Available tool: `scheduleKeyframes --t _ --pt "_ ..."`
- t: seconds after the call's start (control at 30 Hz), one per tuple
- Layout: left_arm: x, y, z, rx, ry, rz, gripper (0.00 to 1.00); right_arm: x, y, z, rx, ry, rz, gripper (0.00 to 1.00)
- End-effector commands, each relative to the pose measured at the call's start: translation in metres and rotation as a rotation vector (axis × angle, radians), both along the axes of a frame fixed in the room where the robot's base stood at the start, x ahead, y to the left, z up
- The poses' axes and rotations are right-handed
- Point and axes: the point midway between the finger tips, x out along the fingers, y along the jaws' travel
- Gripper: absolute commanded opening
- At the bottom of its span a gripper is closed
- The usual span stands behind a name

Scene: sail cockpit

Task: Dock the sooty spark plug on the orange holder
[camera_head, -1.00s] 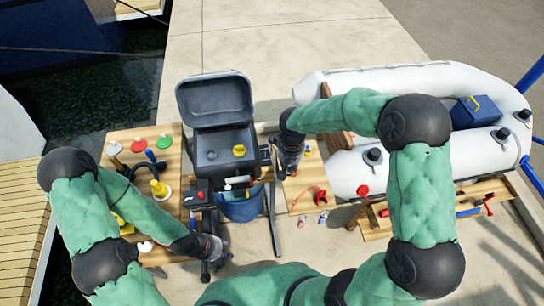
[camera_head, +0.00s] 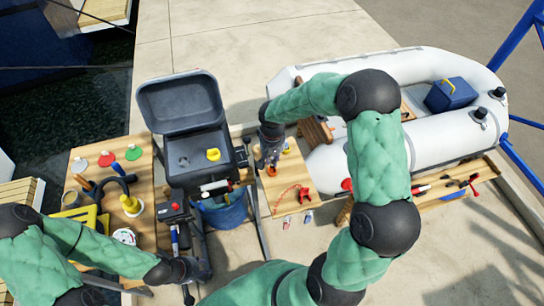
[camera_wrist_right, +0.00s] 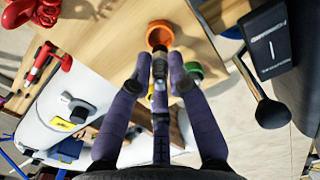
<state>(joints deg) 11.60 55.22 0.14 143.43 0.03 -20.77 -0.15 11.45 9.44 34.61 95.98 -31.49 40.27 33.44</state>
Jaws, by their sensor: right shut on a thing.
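My right gripper (camera_head: 270,160) points down over the small wooden board beside the outboard motor. In the right wrist view its purple fingers (camera_wrist_right: 160,82) are shut on the spark plug (camera_wrist_right: 160,72), a slim dark and light piece between them. The orange holder (camera_wrist_right: 160,34), a round open cup, stands on the board just beyond the plug's tip. It also shows in the head view (camera_head: 271,171), right below the gripper. I cannot tell whether the plug touches it. My left gripper (camera_head: 190,272) is low at the left, apart from these things; its jaws are unclear.
A red coil (camera_head: 292,195) lies on the board. A white inflatable boat (camera_head: 440,135) lies right.

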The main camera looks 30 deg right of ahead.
Motion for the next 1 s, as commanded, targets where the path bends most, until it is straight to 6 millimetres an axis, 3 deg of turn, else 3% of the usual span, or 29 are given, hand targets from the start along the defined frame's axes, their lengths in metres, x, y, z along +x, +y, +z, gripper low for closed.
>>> scheduleKeyframes --t 0.1,0.3,1.0 --pt "0.000 0.000 -0.011 0.000 0.000 0.000 0.40 -0.002 0.001 -0.016 0.000 0.001 0.000 0.00" --pt "0.000 0.000 -0.020 0.000 0.000 0.000 0.40 -0.004 0.002 -0.029 0.000 0.000 0.000 0.00" --pt "0.000 0.000 -0.021 0.000 0.000 0.000 0.40 -0.004 0.002 -0.030 0.000 -0.001 -0.001 0.00"
